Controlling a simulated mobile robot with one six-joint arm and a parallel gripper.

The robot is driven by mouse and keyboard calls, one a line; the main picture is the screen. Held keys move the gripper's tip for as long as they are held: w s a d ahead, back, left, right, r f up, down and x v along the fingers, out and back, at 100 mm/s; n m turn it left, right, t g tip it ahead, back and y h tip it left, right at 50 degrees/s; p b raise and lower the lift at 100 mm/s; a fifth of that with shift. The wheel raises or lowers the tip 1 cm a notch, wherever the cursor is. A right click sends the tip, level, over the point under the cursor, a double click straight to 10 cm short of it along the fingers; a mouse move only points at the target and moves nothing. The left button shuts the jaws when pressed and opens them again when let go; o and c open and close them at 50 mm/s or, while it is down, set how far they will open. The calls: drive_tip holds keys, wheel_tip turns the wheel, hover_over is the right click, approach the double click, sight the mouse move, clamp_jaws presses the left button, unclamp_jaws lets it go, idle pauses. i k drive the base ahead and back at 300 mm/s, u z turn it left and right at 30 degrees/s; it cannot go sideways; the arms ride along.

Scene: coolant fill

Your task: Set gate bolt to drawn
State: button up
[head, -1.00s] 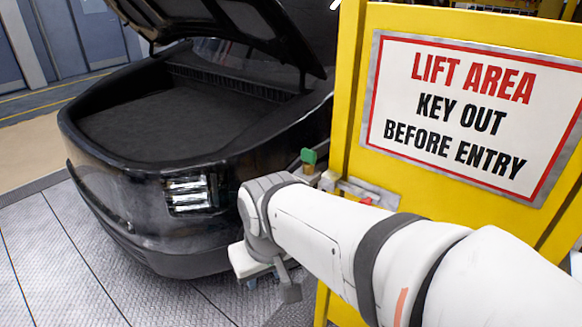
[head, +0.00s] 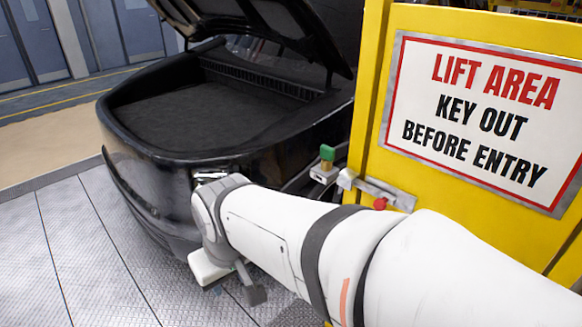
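The yellow gate panel (head: 372,110) stands at the right of the head view. The gate bolt (head: 390,194) is a grey metal fitting on its lower left edge, with a red knob (head: 380,203) and a pale rounded end (head: 346,178) at the left. A block with a green top (head: 327,153) is just left of that end. I cannot tell whether the two touch. My gripper (head: 232,284) is at the end of my white arm, low in front of the car and left of the bolt, apart from it.
A sign (head: 485,120) reading "LIFT AREA KEY OUT BEFORE ENTRY" is on the gate. Bare metal floor plates (head: 70,250) lie at the lower left. Grey doors are at the back left.

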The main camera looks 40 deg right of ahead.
sight(380, 205)
drive_tip(key=u, duration=0.1)
drive_tip(key=k, duration=1.1)
drive_tip(key=z, duration=0.5)
drive_tip(key=i, duration=1)
drive_tip(key=z, duration=0.1)
